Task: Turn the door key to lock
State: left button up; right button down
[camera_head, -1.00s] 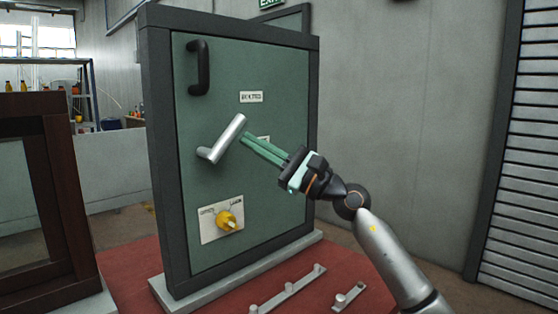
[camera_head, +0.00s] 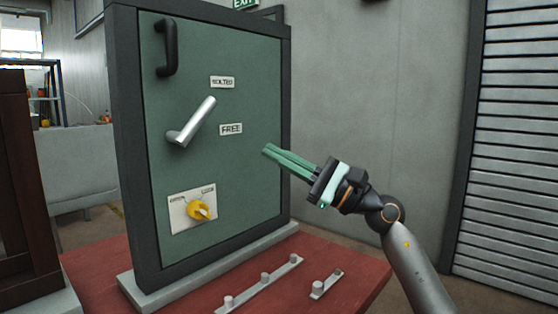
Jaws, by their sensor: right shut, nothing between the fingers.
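The yellow door key (camera_head: 199,210) sits in a white plate (camera_head: 178,216) low on the green door panel (camera_head: 240,180). The plate has small labels at its upper left and upper right, too small to read. A silver lever handle (camera_head: 193,122) above it slants up to the right. Labels reading "BOLTED" (camera_head: 222,82) and "FREE" (camera_head: 231,129) are beside the lever. My right gripper (camera_head: 266,152) is shut and empty, with its green fingers pointing left in front of the panel's right part, apart from the key and lever. My left gripper is not in view.
A black pull handle (camera_head: 167,48) is at the panel's upper left. The dark door frame (camera_head: 133,150) stands on a red table (camera_head: 345,262). Metal bars with pegs (camera_head: 262,284) lie in front. A brown wooden frame (camera_head: 20,180) is at the left. Free space lies right of the door.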

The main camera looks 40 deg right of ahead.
aim_at(198, 209)
jog(key=k+l, duration=0.7)
jog(key=k, duration=0.2)
